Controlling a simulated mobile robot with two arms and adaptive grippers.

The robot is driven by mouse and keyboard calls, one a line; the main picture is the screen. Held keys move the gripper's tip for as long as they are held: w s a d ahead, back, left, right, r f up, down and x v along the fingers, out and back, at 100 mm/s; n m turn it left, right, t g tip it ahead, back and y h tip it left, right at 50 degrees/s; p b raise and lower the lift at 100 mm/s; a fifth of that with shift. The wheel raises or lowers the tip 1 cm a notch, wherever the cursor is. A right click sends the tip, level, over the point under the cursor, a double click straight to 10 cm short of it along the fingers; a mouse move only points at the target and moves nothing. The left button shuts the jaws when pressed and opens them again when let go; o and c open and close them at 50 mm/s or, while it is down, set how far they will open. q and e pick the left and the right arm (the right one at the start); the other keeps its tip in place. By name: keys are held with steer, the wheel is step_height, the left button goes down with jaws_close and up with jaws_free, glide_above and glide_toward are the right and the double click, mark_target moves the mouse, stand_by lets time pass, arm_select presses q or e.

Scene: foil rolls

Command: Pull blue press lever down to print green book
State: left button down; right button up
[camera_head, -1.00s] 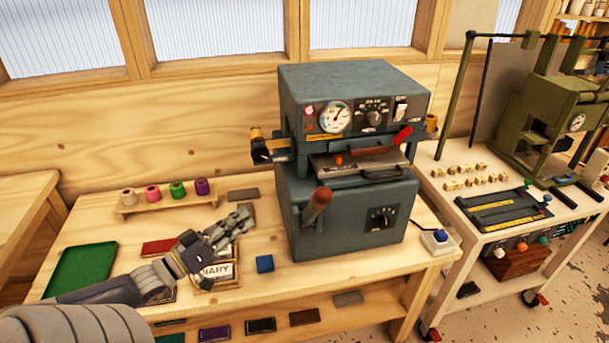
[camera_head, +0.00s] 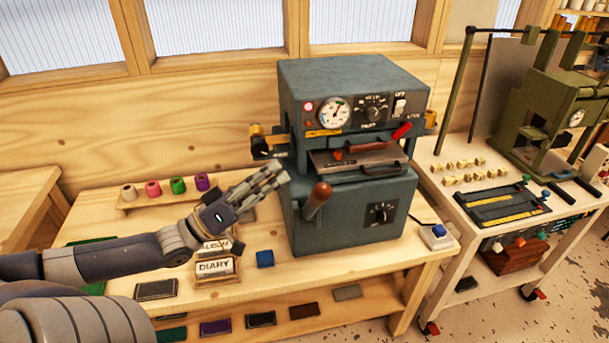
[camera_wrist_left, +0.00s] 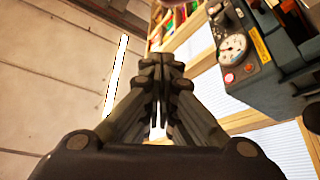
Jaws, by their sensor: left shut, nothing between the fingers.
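The blue-grey press (camera_head: 345,100) stands on the wooden bench, with a gauge and knobs on its upper front. A lever with a reddish-brown handle (camera_head: 317,200) sticks out from its lower left front. A smaller red handle (camera_head: 402,131) is at its upper right. My left gripper (camera_head: 270,180) is shut and empty, just left of the press and above the brown handle's height in the head view. In the left wrist view its closed fingers (camera_wrist_left: 162,75) point toward the window wall. A flat green piece (camera_head: 92,289) at the left is mostly hidden behind my left arm; I cannot tell whether it is a book.
A rack of coloured foil rolls (camera_head: 177,187) stands at the back left. A DIARY block (camera_head: 215,267), a blue cube (camera_head: 265,259) and a dark cover (camera_head: 156,289) lie in front. A cart (camera_head: 490,215) with a green press is at the right.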

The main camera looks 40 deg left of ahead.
arm_select(q)
steer(key=w+d, duration=0.4)
steer(key=shift+w+d+f, duration=0.25)
steer(key=shift+f, duration=0.2)
arm_select(e)
steer(key=shift+r, duration=0.15)
stand_by(0.4)
